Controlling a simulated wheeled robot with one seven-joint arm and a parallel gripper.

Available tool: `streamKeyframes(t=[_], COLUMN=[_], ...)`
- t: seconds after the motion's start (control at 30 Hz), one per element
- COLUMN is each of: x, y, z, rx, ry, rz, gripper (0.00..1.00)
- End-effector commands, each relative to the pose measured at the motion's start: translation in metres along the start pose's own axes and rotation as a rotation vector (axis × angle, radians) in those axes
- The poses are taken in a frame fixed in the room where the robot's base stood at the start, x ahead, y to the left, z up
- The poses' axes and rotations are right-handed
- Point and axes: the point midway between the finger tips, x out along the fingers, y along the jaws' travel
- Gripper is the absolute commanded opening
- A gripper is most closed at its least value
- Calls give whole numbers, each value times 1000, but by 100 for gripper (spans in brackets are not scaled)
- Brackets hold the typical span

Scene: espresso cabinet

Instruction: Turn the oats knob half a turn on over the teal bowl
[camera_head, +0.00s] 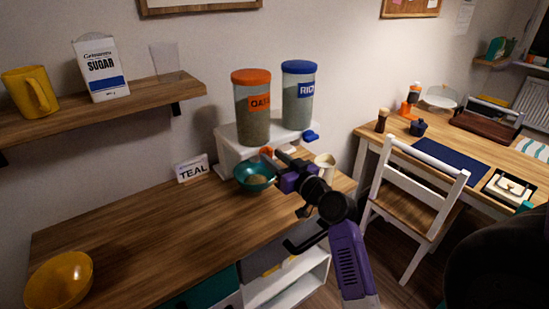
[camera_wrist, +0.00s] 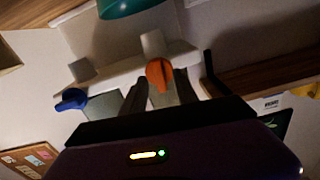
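The oats dispenser (camera_head: 252,120) has an orange lid and an orange label. Its orange knob (camera_wrist: 158,73) shows between and just beyond my fingertips in the wrist view; it is partly hidden in the head view (camera_head: 267,151). My gripper (camera_wrist: 160,84) is open around the knob's line, with a gap between the fingers; I cannot tell whether either finger touches it. The teal bowl (camera_head: 246,184) stands below the oats outlet, with a tan patch inside. Its rim shows at the wrist view's top (camera_wrist: 125,8).
The rice dispenser (camera_head: 298,105) with its blue knob (camera_head: 311,136) is to the right. A cream mug (camera_head: 326,164) stands close beside my gripper. The TEAL card (camera_head: 192,169) is left of the stand. A yellow bowl (camera_head: 60,280) sits front left; the counter between is clear.

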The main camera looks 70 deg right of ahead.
Motion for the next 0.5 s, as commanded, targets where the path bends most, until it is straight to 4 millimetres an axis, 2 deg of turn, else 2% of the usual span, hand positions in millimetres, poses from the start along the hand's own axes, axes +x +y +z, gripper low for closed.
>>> streamKeyframes(t=[0.07,0.23,0.5], x=[0,0,0], y=[0,0,0], z=[0,0,0], rx=[0,1,4], ry=[0,0,0], rz=[0,0,0], gripper=[35,2,0])
